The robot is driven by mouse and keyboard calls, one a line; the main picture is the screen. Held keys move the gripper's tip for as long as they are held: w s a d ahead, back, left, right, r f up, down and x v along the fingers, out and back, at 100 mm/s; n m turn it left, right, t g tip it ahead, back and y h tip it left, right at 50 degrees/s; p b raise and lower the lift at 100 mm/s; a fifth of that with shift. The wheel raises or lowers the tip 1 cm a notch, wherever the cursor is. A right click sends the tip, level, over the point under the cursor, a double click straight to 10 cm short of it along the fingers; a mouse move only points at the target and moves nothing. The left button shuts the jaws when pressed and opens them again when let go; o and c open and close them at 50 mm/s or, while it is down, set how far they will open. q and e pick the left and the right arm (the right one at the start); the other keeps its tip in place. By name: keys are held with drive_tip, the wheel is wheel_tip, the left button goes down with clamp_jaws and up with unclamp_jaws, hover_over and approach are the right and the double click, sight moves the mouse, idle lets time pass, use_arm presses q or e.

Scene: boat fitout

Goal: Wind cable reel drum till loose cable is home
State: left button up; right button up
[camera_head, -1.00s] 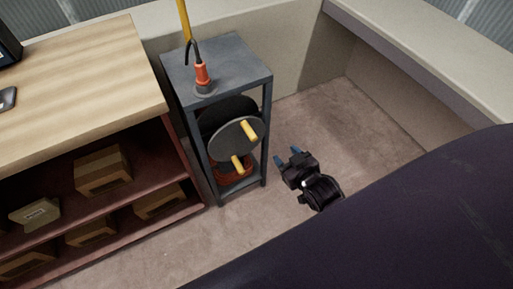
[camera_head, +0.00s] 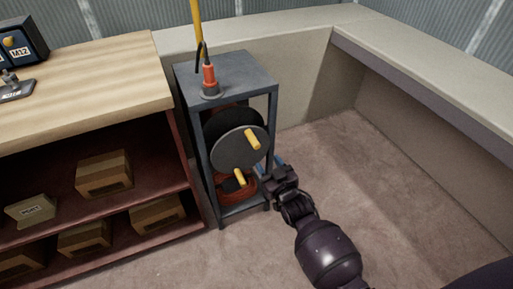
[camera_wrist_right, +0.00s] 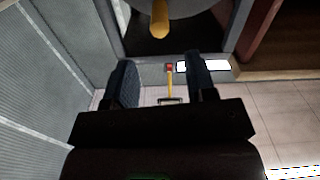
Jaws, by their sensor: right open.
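The cable reel drum (camera_head: 235,150) is a grey disc with a dark flange behind it, upright inside a grey open-sided stand (camera_head: 240,72). Two yellow handles stick out of its face, an upper one (camera_head: 252,138) and a lower one (camera_head: 239,178). Orange-red loops, apparently cable (camera_head: 238,192), show at the bottom of the stand. My right gripper (camera_head: 268,168) is open beside the stand's right front post, close to the drum. In the right wrist view a yellow handle (camera_wrist_right: 160,20) is ahead of the open fingers (camera_wrist_right: 163,78), with nothing between them. My left gripper is out of view.
An orange plug-like fitting (camera_head: 209,78) stands on top of the stand, with a yellow pole or line rising behind it. A wooden-topped shelf unit (camera_head: 100,85) with several boxes is close on the left. Bare floor (camera_head: 370,170) lies to the right, bounded by a low wall and ledge.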

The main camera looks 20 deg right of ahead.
sight(257, 147)
drive_tip(key=w+b, duration=0.1)
drive_tip(key=w, duration=0.3)
drive_tip(key=w+b, duration=0.1)
drive_tip(key=w, duration=0.4)
drive_tip(key=shift+a+f, duration=0.15)
drive_tip(key=shift+f, duration=0.05)
drive_tip(key=shift+w+r, duration=0.2)
drive_tip(key=shift+w, duration=0.5)
clamp_jaws()
